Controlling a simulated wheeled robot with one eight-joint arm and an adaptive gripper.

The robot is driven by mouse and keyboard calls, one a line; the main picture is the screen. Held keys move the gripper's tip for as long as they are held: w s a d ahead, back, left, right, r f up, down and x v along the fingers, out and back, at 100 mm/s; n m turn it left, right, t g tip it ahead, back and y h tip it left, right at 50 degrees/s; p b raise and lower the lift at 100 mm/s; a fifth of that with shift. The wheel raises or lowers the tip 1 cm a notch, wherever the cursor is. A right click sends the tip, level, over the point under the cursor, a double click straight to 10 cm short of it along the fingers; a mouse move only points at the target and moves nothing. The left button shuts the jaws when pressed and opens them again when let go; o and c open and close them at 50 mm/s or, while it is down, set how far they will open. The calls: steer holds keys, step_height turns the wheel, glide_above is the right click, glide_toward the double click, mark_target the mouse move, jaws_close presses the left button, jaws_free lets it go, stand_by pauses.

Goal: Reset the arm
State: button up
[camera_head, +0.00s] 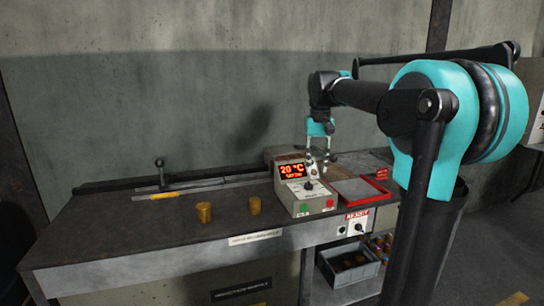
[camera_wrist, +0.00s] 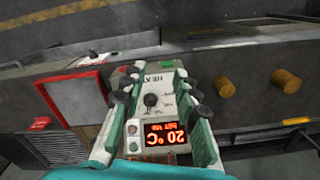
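My arm reaches out from the right in the head view, over the bench. My gripper (camera_head: 318,156) points down above and behind the control box (camera_head: 303,196) and holds nothing. In the wrist view my gripper (camera_wrist: 153,82) has its two fingers apart, with the box's panel (camera_wrist: 149,100) seen between them. The red display on the box reads 20 °C. A small black lever stands on the panel. I cannot tell the exact gap between the fingertips and the box.
Two brass-coloured cylinders (camera_head: 204,212) (camera_head: 254,205) stand on the bench left of the box. A red-rimmed tray (camera_head: 383,175) lies to its right, above a REJECT label. A grey bin (camera_head: 329,270) is on the shelf below. A handled slide (camera_head: 162,185) is at the back left.

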steer(key=s+d+f+t, duration=0.2)
steer(key=s+f, duration=0.9)
steer(key=f, duration=0.4)
steer(key=s+d+f+t, duration=0.2)
steer(key=s+f, duration=1)
steer(key=f, duration=0.2)
steer(key=shift+s+d+f, duration=0.25)
steer(key=shift+s+f, duration=0.05)
steer(key=shift+f, duration=0.05)
